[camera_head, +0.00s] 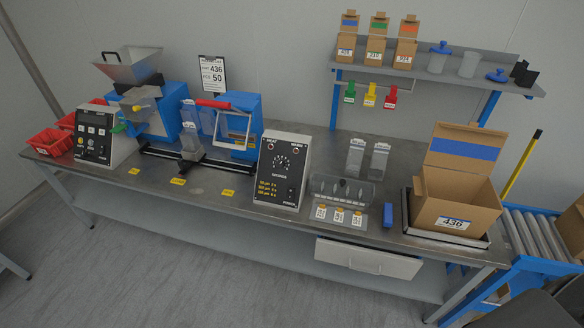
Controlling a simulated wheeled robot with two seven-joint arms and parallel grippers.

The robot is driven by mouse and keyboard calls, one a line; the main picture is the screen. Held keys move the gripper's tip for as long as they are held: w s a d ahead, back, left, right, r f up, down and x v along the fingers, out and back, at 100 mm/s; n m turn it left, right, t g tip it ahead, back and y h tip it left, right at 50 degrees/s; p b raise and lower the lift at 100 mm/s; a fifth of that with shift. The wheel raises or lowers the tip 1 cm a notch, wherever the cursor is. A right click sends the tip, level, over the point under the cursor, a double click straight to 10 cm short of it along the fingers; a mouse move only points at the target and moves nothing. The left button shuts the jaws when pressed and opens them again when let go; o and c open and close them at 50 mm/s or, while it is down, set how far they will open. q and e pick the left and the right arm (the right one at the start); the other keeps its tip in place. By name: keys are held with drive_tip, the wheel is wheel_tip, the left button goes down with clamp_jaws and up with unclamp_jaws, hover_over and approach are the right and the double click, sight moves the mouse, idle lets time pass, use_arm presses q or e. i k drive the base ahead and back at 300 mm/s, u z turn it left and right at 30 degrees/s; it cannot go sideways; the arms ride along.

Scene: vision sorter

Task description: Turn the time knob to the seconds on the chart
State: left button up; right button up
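The control box (279,172) with a dark front panel stands on the bench left of centre. The time knob (283,161) sits in a ring of white marks on its upper panel, above the word SECONDS; its pointer setting is too small to read. Below it, a chart (271,188) in yellow print pairs sizes in µm with seconds; its lines are small and hard to read. A wall sign (213,77) behind the bench shows 436 and 50. Neither of my grippers is in view, and nothing touches the knob.
A blue machine with a steel hopper (127,66) and a second control box (102,137) stand left. A clear rack (340,188) with tagged slots sits right of the timer box. An open carton (455,200) labelled 436 stands right. The shelf (430,80) holds small boxes.

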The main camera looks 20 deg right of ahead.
sight(280, 163)
drive_tip(key=z, duration=3.35)
drive_tip(key=i, duration=0.8)
drive_tip(key=u, duration=2.15)
